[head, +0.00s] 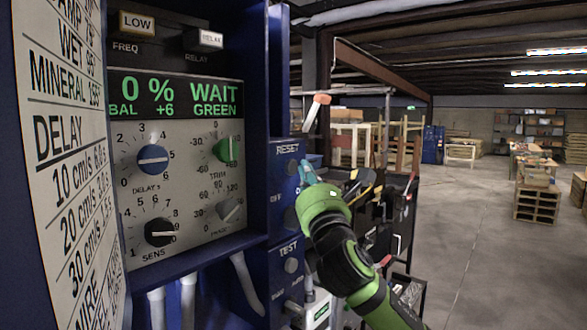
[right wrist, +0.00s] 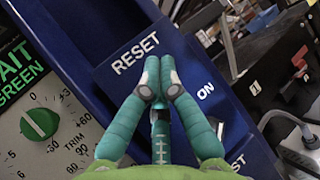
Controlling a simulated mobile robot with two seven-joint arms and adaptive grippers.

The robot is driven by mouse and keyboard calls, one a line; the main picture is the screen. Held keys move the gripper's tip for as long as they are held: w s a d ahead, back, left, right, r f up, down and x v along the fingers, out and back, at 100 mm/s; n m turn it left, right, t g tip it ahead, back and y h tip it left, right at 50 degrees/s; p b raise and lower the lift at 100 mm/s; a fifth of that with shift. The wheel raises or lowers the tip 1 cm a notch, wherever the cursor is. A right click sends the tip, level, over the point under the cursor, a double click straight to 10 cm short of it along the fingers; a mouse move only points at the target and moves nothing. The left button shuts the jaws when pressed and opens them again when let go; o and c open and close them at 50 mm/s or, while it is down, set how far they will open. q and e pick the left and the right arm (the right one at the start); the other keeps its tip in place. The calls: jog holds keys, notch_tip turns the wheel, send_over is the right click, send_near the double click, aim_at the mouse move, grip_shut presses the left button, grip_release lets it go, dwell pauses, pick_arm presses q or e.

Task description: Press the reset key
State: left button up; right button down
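The blue control panel carries the white word RESET (head: 288,149). The reset key (head: 292,167), a round grey button, sits just below that word. In the right wrist view the RESET label (right wrist: 135,54) shows above my fingertips, and the key is hidden behind them. My right gripper (head: 305,172) has its teal fingers drawn together and empty, pointing at the panel right beside the key. Its fingertips (right wrist: 157,80) also show in the right wrist view. I cannot tell whether they touch the key. My left gripper is not in view.
A display (head: 180,98) reads 0 % and WAIT GREEN, above several knobs. A TEST button (head: 291,265) is lower on the same blue strip. A dark cart with tools (head: 385,205) stands close behind my right arm. Open floor (head: 480,250) lies to the right.

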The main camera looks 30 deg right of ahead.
jog(key=s, duration=0.1)
jog(key=s+d, duration=0.1)
jog(key=s, duration=0.1)
jog(key=s+d, duration=0.1)
jog(key=shift+s, duration=0.3)
dwell(0.6)
